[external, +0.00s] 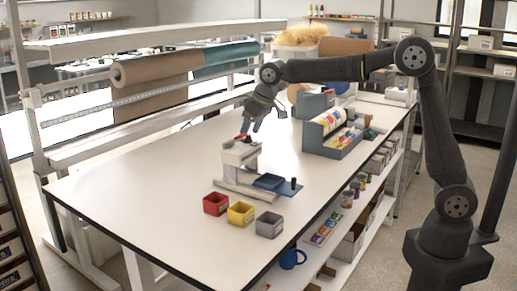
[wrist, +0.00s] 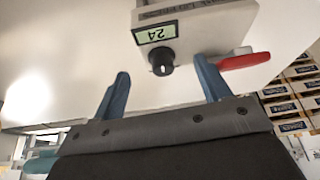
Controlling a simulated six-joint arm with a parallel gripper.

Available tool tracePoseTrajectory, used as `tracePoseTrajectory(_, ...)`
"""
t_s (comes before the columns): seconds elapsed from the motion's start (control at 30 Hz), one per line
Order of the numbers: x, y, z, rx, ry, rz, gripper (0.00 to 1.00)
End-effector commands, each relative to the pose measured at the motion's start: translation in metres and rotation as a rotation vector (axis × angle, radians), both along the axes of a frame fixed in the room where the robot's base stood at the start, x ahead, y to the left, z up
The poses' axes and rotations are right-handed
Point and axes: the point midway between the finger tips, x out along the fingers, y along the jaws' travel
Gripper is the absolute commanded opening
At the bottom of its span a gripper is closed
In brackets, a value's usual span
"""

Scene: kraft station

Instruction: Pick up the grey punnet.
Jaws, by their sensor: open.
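The grey punnet (external: 269,225) stands on the white table near its front edge, at the right end of a row of three small square bins. It looks upright. My gripper (external: 256,120) is well behind and above it, over the middle of the table, close to a white bench device (external: 240,154). In the wrist view my gripper (wrist: 163,82) has its two blue fingers apart with nothing held between them. The device (wrist: 200,22), with a "24" display and a black knob, shows just beyond the fingertips. The grey punnet is not in the wrist view.
A red bin (external: 215,204) and a yellow bin (external: 241,214) stand left of the punnet. A blue tray (external: 268,181) and a dark upright post lie behind it. A grey-blue organiser (external: 330,140) stands at the table's right. The table's left front is clear.

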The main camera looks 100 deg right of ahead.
Motion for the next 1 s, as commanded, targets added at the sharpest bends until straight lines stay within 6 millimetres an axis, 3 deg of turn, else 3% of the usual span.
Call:
tracePoseTrajectory(0.27, -0.027, 0.016, 0.028, -0.007, 0.019, 0.049, 0.78)
tracePoseTrajectory(0.47, -0.005, 0.103, 0.030, -0.013, 0.158, 0.439, 0.78)
tracePoseTrajectory(0.6, 0.010, 0.178, 0.030, -0.017, 0.261, 0.787, 0.78)
tracePoseTrajectory(0.7, 0.014, 0.232, 0.030, -0.018, 0.329, 1.040, 0.78)
tracePoseTrajectory(0.8, 0.013, 0.273, 0.031, -0.018, 0.380, 1.244, 0.78)
tracePoseTrajectory(0.9, 0.011, 0.300, 0.032, -0.018, 0.411, 1.385, 0.78)
tracePoseTrajectory(1.0, 0.009, 0.313, 0.032, -0.016, 0.427, 1.458, 0.78)
